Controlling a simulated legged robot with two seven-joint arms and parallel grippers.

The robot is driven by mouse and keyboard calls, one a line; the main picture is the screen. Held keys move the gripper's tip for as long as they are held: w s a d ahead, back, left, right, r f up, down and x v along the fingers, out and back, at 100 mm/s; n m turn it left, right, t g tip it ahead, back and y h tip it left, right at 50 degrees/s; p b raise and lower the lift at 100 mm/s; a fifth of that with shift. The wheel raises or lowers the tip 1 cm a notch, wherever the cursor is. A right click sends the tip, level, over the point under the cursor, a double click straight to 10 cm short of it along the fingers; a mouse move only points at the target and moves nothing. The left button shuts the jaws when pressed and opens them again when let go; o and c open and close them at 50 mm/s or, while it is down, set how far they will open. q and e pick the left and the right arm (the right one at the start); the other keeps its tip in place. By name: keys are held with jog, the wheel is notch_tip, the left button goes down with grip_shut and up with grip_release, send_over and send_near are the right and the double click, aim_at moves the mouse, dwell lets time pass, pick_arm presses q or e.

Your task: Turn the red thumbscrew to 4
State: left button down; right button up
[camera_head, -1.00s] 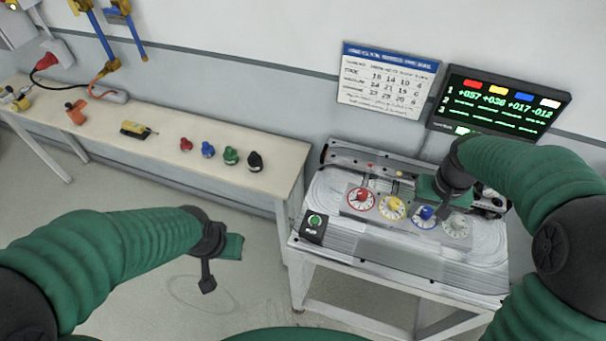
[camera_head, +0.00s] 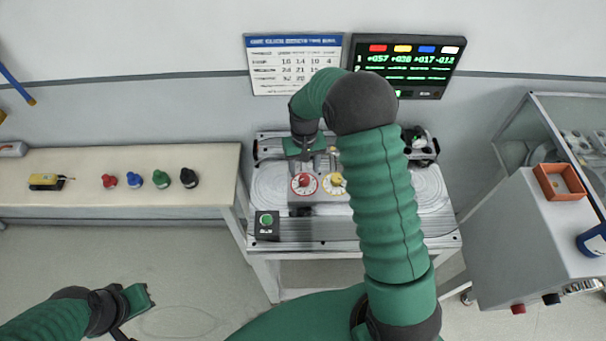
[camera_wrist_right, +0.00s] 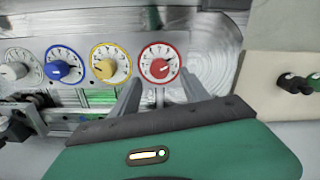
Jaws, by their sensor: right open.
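The red thumbscrew (camera_head: 304,184) sits at the centre of a white dial with a red rim, leftmost on the machine's panel. In the right wrist view the red thumbscrew (camera_wrist_right: 159,67) is just beyond my fingers, its dial numbers too small to read. My right gripper (camera_head: 306,160) is open and empty, just behind the red dial in the head view. In the right wrist view its two fingers (camera_wrist_right: 160,92) stand apart, either side of the red dial's near edge. My left gripper (camera_head: 136,300) hangs at lower left, away from the machine; its jaws are unclear.
The yellow dial (camera_wrist_right: 110,64), blue dial (camera_wrist_right: 64,66) and white dial (camera_wrist_right: 18,68) are beside the red one. A green button box (camera_head: 266,226) stands at the machine's front left. A display (camera_head: 405,66) and a chart (camera_head: 293,65) hang behind. A bench (camera_head: 90,190) holds spare knobs.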

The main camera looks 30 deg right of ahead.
aim_at(304, 178)
notch_tip(304, 178, down, 5)
jog(key=shift+s+f, duration=0.1)
grip_shut()
dwell(0.4)
